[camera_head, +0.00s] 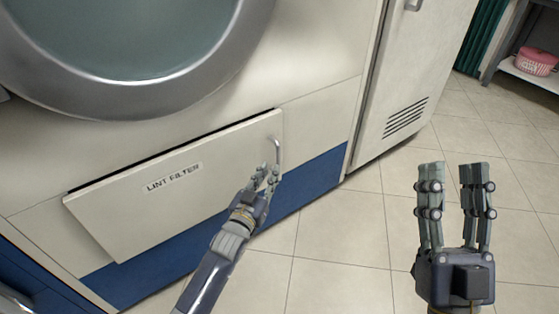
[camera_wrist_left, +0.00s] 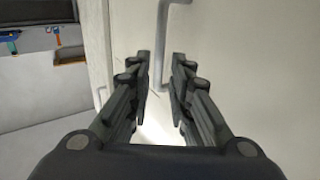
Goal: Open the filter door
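The filter door (camera_head: 205,180) is a cream panel labelled "LINT FILTER", low on the machine. A dark gap runs along its top edge, and the panel sits tilted against the machine front, so it looks slightly ajar. Its handle (camera_head: 277,152) is a thin upright metal bar at the right end. My left gripper (camera_head: 268,172) is at the handle's lower part. In the left wrist view, the handle (camera_wrist_left: 161,45) stands between the two fingertips, with space visible on both sides; contact is not clear. My right gripper (camera_head: 452,170) is open and empty above the floor.
A large round metal-rimmed door (camera_head: 265,25) is above the panel. A white cabinet with a vent (camera_head: 405,118) stands to the right. The tiled floor (camera_head: 340,240) in front is clear. A pink basket (camera_head: 535,62) sits on a shelf at the far right.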

